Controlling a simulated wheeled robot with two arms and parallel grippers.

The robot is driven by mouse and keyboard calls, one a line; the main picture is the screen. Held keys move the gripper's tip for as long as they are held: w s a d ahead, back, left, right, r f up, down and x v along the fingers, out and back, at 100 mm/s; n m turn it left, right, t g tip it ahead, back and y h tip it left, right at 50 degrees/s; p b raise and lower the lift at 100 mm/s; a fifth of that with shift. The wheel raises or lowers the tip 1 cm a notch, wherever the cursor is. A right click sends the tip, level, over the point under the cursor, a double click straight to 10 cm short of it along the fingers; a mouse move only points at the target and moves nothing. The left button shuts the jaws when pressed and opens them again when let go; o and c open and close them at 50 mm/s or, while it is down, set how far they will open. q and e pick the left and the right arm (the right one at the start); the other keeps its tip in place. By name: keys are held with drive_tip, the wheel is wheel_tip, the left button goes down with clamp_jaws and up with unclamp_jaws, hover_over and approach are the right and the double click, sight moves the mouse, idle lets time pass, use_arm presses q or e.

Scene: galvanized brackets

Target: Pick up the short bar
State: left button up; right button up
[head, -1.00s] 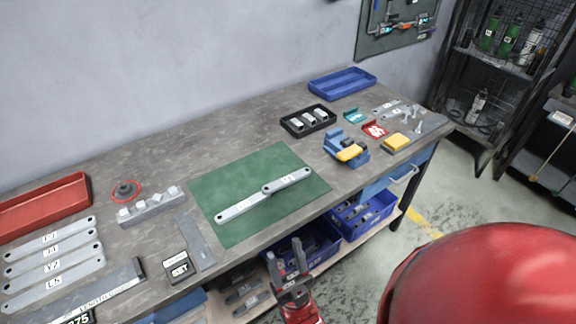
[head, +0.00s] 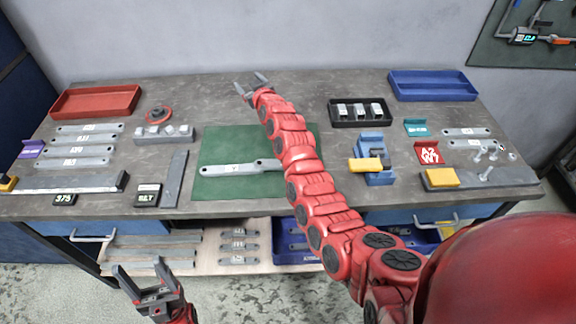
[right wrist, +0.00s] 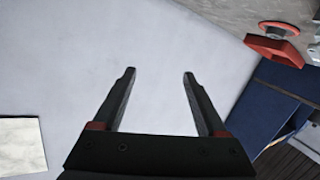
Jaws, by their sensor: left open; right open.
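Two grey bars lie end over end on the green mat (head: 215,142), a left bar (head: 228,171) and a right one mostly hidden behind my right arm. Two shorter-looking grey bars, an upper (head: 462,132) and a lower (head: 468,144), lie at the bench's right end. I cannot tell which is the short bar. My right gripper (head: 254,82) is open and empty above the back of the bench, beyond the mat; it also shows open in the right wrist view (right wrist: 159,73), facing the wall. My left gripper (head: 150,278) is open and empty, low in front of the bench.
Several labelled bars (head: 88,140) lie at the left, below a red tray (head: 95,103). A blue clamp-like block with a yellow part (head: 372,152), a black tray (head: 345,121) and a blue tray (head: 432,95) stand right of my arm. The bench's back middle is mostly clear.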

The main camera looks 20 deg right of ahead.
drive_tip(key=s+a+r+n+g+y, duration=0.1)
drive_tip(key=a+n+g+y, duration=0.1)
drive_tip(key=a+n+g, duration=0.3)
drive_tip(key=n+g+h+p, duration=0.2)
drive_tip(key=n+g+h, duration=0.3)
drive_tip(key=g, duration=0.6)
hover_over(270, 163)
drive_tip(key=shift+n+y, duration=0.5)
drive_tip(key=shift+n, duration=0.2)
drive_tip(key=f, duration=0.9)
drive_tip(key=shift+s+a+f, duration=0.1)
drive_tip(key=shift+s+a, duration=0.05)
drive_tip(key=shift+s, duration=0.05)
drive_tip(key=f+p, duration=0.2)
drive_tip(key=f, duration=0.4)
drive_tip(key=shift+w+p, duration=0.2)
drive_tip(key=shift+p, duration=0.1)
clamp_jaws()
